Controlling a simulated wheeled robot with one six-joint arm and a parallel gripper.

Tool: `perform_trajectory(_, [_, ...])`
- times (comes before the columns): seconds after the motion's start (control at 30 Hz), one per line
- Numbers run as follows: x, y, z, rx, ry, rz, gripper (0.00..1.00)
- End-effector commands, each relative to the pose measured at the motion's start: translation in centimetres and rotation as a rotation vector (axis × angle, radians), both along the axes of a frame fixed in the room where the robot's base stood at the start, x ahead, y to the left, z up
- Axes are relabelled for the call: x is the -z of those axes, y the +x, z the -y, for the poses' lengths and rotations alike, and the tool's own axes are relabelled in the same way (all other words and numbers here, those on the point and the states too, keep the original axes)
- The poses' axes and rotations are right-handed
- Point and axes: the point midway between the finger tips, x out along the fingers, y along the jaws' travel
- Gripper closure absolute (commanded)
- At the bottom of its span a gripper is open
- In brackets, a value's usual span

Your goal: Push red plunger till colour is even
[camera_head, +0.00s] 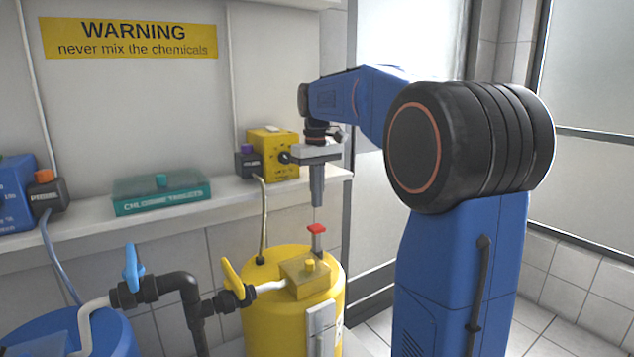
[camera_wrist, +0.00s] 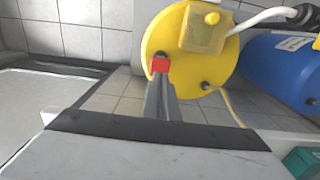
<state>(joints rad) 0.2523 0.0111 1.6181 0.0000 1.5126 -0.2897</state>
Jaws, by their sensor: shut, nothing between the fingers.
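The red plunger (camera_head: 316,228) stands up on a grey stem from the top of a yellow barrel (camera_head: 262,318). In the wrist view the red plunger (camera_wrist: 160,65) shows as a small red square beyond my fingertips. My gripper (camera_head: 317,202) is shut and empty, pointing down, with its tips a little above the plunger in the head view. In the wrist view my gripper (camera_wrist: 161,80) overlaps the plunger's near edge. I cannot tell whether they touch. A yellow translucent box (camera_head: 305,278) sits on the barrel beside the plunger. The liquid inside the barrel is hidden.
A blue barrel (camera_head: 75,335) stands at the left, linked by black pipes with a blue valve (camera_head: 131,268) and a yellow valve (camera_head: 236,280). A shelf (camera_head: 90,228) above holds a yellow pump (camera_head: 273,153), a teal box (camera_head: 161,192) and a blue unit.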

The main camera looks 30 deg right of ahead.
Motion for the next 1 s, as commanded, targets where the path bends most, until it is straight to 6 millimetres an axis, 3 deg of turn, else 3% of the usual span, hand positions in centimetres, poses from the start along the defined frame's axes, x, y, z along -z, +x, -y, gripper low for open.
perform_trajectory(0.1, [2.1, -0.1, 0.0, 0.000, 0.001, -0.002, 1.00])
perform_trajectory(0.33, [5.0, 0.0, 0.0, 0.000, 0.000, -0.001, 1.00])
perform_trajectory(0.87, [6.1, 0.0, 0.0, 0.000, 0.000, 0.000, 1.00])
perform_trajectory(1.0, [7.7, 0.0, 0.0, 0.000, 0.001, -0.003, 1.00])
